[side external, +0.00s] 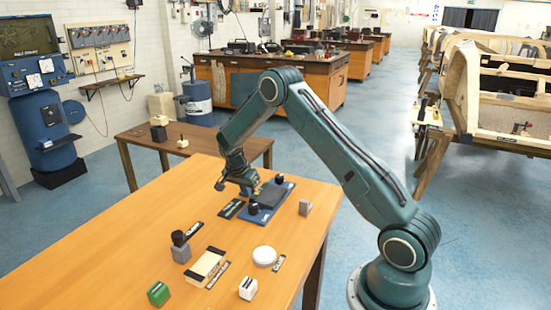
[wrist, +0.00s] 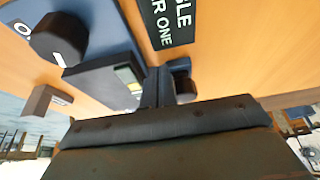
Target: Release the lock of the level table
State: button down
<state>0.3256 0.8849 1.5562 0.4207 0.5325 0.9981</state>
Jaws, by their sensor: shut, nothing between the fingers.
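The level table is a blue base (side external: 283,199) with a dark top plate (side external: 268,195) and black knobs, on the wooden table. One knob (side external: 253,208) is at its near corner and another (side external: 279,179) at its far side. In the wrist view a black knob with a white mark (wrist: 58,40) stands on the blue base (wrist: 98,22), beside the dark plate (wrist: 100,82) with a yellow-green vial (wrist: 128,76). My gripper (wrist: 158,84) is shut and empty, close to the vial end of the plate and another black knob (wrist: 186,86). I cannot tell whether it touches either.
Nearer are a black-topped grey block (side external: 181,248), a cream block (side external: 206,265), a white disc (side external: 265,256), a green cube (side external: 159,293) and a white cube (side external: 248,288).

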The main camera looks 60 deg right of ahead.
jog(key=shift+s, duration=0.1)
jog(key=shift+s+d+n, duration=0.15)
jog(key=shift+d+n, duration=0.05)
jog(key=shift+n, duration=0.5)
jog(key=shift+s+d+t, duration=0.2)
jog(key=shift+d+t, duration=0.05)
jog(key=shift+t, duration=0.05)
jog(key=shift+a+r, duration=0.1)
jog(key=v, duration=1.3)
jog(key=shift+r, duration=0.35)
